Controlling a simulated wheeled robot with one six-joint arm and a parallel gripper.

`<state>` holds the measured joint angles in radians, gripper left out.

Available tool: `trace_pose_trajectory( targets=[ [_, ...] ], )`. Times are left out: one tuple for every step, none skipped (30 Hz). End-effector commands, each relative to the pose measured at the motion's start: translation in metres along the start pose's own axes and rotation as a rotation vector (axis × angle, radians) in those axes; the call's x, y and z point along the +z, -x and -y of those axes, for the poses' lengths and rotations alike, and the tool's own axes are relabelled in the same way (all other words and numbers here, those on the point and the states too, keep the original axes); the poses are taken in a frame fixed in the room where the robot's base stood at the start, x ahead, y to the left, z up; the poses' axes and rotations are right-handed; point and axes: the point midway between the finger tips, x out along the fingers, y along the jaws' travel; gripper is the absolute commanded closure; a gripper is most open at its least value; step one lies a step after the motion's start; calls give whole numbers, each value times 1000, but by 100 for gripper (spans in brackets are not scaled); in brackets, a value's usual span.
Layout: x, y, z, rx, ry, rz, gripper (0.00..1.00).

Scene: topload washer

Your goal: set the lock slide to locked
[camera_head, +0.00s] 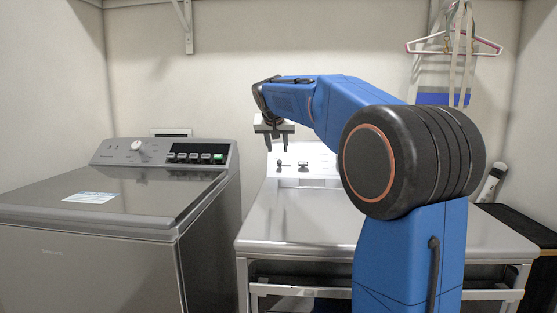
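A white control panel (318,160) stands upright at the back of the light table. It carries small dark controls: one on the left (280,163) and a wider one (303,163) to its right. They are too small for me to tell which is the lock slide or how it is set. My gripper (277,149) points down in front of the panel's upper left part, in the picture just above the left control. Its two fingers are apart with nothing visible between them. My arm hides the panel's right part.
The light table (290,225) has a bare top. A grey topload washer (90,260) with its lid shut stands at left, with a knob (137,146) and several buttons, one green (218,157). Hangers (455,45) hang on the wall at upper right.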

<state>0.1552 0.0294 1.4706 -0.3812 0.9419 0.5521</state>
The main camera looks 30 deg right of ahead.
Motion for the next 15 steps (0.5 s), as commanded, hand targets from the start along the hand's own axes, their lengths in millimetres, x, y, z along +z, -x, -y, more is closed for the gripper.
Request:
trace_pose_trajectory(
  targets=[
    [0,-11,0,2,0,2,65],
    [0,-16,-1,2,0,2,65],
    [0,-22,-1,2,0,2,65],
    [0,-28,0,1,0,1,65],
    [0,-33,0,1,0,2,65],
    [0,-40,0,1,0,2,65],
    [0,-45,0,1,0,2,65],
    [0,-50,0,1,0,1,65],
    [0,-56,0,1,0,1,65],
    [0,-60,0,1,0,2,65],
    [0,-64,0,1,0,2,65],
    [0,-69,0,1,0,2,65],
    [0,-72,0,1,0,1,65],
    [0,-75,0,0,0,1,65],
    [0,-78,0,0,0,1,65]
  ],
)
